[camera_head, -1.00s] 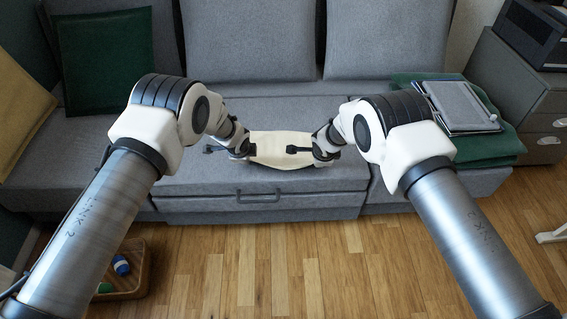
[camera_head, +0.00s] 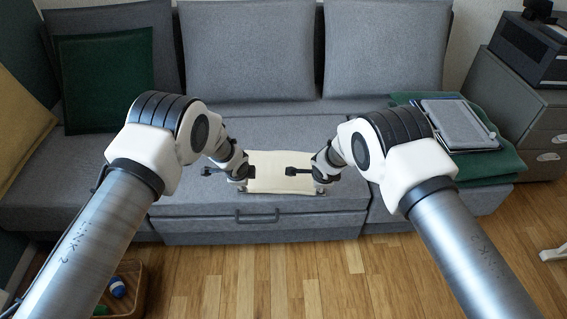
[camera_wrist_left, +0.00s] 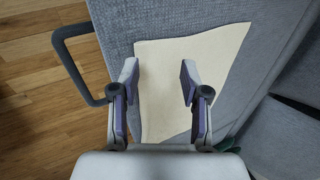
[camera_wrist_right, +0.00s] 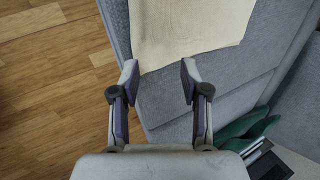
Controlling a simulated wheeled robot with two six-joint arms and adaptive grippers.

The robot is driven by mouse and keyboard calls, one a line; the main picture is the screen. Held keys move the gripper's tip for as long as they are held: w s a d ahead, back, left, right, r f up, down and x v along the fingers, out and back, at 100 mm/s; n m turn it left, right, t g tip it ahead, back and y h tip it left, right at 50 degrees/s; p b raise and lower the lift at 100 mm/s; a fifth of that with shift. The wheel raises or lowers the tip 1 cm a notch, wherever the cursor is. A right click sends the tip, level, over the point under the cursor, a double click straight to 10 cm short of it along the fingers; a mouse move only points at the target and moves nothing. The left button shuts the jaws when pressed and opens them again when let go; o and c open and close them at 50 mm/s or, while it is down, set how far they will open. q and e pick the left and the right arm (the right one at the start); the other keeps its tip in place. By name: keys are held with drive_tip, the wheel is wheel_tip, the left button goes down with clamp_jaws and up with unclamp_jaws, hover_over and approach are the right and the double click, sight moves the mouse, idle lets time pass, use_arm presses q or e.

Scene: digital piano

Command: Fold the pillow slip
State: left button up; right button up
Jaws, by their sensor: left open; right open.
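The cream pillow slip (camera_head: 278,173) lies flat on the grey sofa seat between my two grippers in the head view. It also shows in the left wrist view (camera_wrist_left: 180,70) and in the right wrist view (camera_wrist_right: 185,30). My left gripper (camera_wrist_left: 157,72) is open above the slip, near its left end, with cream cloth showing between and beyond the fingers. My right gripper (camera_wrist_right: 158,72) is open at the slip's right end; the cloth's edge lies just beyond the fingertips. Neither gripper holds cloth. Parts of the slip's ends are hidden by my wrists in the head view.
The grey sofa (camera_head: 270,130) has a drawer handle (camera_head: 257,215) at its front. A dark green cushion (camera_head: 105,80) and a yellow cushion (camera_head: 18,115) are at left. A green folded cloth (camera_head: 490,165) lies under a grey tablet-like item (camera_head: 455,122) at right. A basket (camera_head: 130,300) stands on the floor.

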use_arm(q)
drive_tip(key=s+v, duration=0.1)
drive_tip(key=v, duration=0.8)
drive_tip(key=shift+s, duration=0.35)
use_arm(e)
drive_tip(key=s+v, duration=0.1)
drive_tip(key=v, duration=0.8)
drive_tip(key=shift+s, duration=0.35)
use_arm(q)
drive_tip(key=shift+f, duration=0.1)
use_arm(e)
drive_tip(key=shift+f, duration=0.1)
